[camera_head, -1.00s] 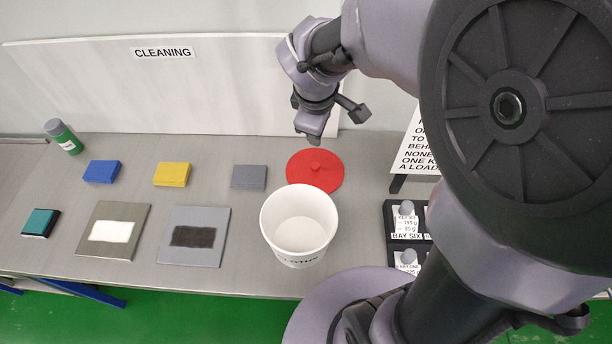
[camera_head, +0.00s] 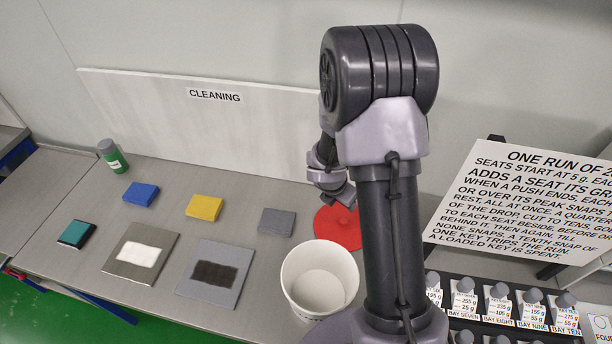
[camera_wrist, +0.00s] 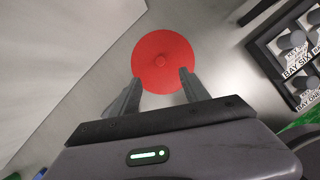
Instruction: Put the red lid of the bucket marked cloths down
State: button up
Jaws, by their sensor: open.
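The red lid (camera_head: 334,228) lies flat on the grey table just behind the white bucket (camera_head: 318,258), partly hidden by my arm in the head view. The bucket stands upright with its top uncovered and looks empty; its label is nearly out of sight now. In the head view the gripper is largely hidden behind my arm.
A blue block (camera_head: 141,193), a yellow block (camera_head: 204,207) and a grey block (camera_head: 277,221) lie left of the lid. A green bottle (camera_head: 114,158) stands far left. A white CLEANING panel (camera_head: 200,125) rises behind. A rack of knobbed weights (camera_head: 497,303) is at right.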

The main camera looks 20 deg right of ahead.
notch_tip(320, 180, down, 4)
jog(key=n+b, duration=0.1)
jog(key=b, duration=0.3)
send_over(343, 223)
jog(key=a, duration=0.1)
jog(key=f, duration=0.5)
jog(key=s+f, duration=0.1)
jog(key=f, duration=0.2)
jog(key=shift+f, duration=0.25)
jog(key=x, duration=0.4)
jog(key=a+b+x, duration=0.1)
jog(key=x, duration=0.1)
jog(key=shift+w+d+f, duration=0.1)
jog(key=shift+w+f, duration=0.05)
jog(key=shift+w, duration=0.05)
jog(key=shift+c, duration=0.6)
grip_shut()
